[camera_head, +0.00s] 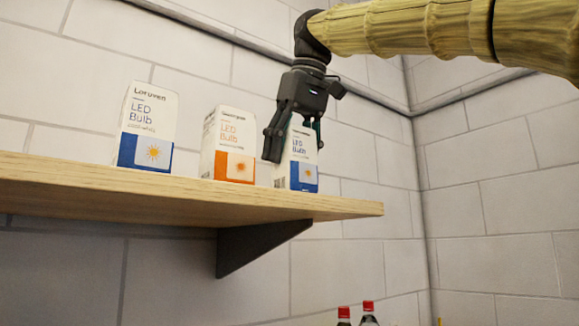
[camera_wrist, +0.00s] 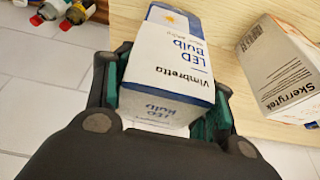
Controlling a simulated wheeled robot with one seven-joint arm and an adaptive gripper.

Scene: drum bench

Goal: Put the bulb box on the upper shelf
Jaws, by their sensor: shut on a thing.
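The bulb box, white and blue with "LED Bulb" print, is in my gripper (camera_head: 292,150) near the right end of the wooden shelf (camera_head: 200,197). The box (camera_head: 304,178) looks upright, its base at the shelf's top; I cannot tell for sure whether it touches. In the wrist view the box (camera_wrist: 172,68) sits between the two green-padded fingers (camera_wrist: 165,105), which are shut on it. The shelf board (camera_wrist: 228,65) shows beneath and beside it. My fingers hide part of the box's sides.
An orange-and-white bulb box (camera_head: 229,145) stands just left of the held box, and another blue-and-white one (camera_head: 146,125) further left. In the wrist view a neighbouring box (camera_wrist: 282,72) is close at right. Red-capped bottles (camera_head: 368,312) are below. Tiled walls stand behind and at right.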

